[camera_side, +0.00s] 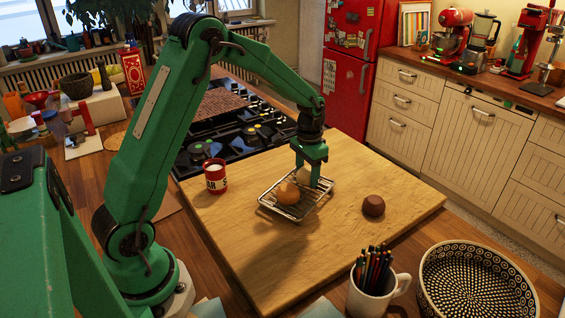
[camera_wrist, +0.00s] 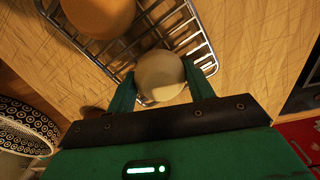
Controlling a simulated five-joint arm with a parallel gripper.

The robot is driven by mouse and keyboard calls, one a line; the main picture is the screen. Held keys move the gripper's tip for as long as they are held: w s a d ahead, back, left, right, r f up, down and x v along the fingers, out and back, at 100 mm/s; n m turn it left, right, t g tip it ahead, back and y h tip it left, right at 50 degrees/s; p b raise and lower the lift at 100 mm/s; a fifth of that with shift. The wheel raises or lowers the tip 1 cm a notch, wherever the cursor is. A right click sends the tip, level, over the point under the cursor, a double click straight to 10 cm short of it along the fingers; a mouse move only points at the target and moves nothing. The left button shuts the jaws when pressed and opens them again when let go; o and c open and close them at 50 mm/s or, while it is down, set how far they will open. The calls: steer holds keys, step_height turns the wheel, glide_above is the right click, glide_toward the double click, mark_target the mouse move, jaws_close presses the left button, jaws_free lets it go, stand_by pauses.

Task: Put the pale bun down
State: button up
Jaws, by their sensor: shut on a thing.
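The pale bun (camera_wrist: 160,74) is between the two green fingers of my gripper (camera_wrist: 159,82) in the wrist view. In the side view my gripper (camera_side: 308,178) points down at the far right part of the wire rack (camera_side: 290,213), and the pale bun (camera_side: 303,174) shows partly behind a finger. The bun is at or just above the rack's bars; I cannot tell whether it touches them. A golden-brown bun (camera_side: 287,193) sits on the rack, beside and apart from the pale bun. A dark brown bun (camera_side: 373,205) lies on the board to the right of the rack.
The rack stands on a large wooden board (camera_side: 235,235). A white mug of pencils (camera_side: 377,290) and a patterned bowl (camera_side: 478,285) are in front. A gas hob (camera_side: 235,130) lies behind. The board's front is clear.

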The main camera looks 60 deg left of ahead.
mark_target(307, 170)
steer(key=shift+f, duration=0.2)
steer(key=o, duration=1)
steer(key=shift+c, duration=0.2)
steer(key=shift+r, duration=0.15)
step_height(307, 170, up, 12)
steer(key=shift+r, duration=0.15)
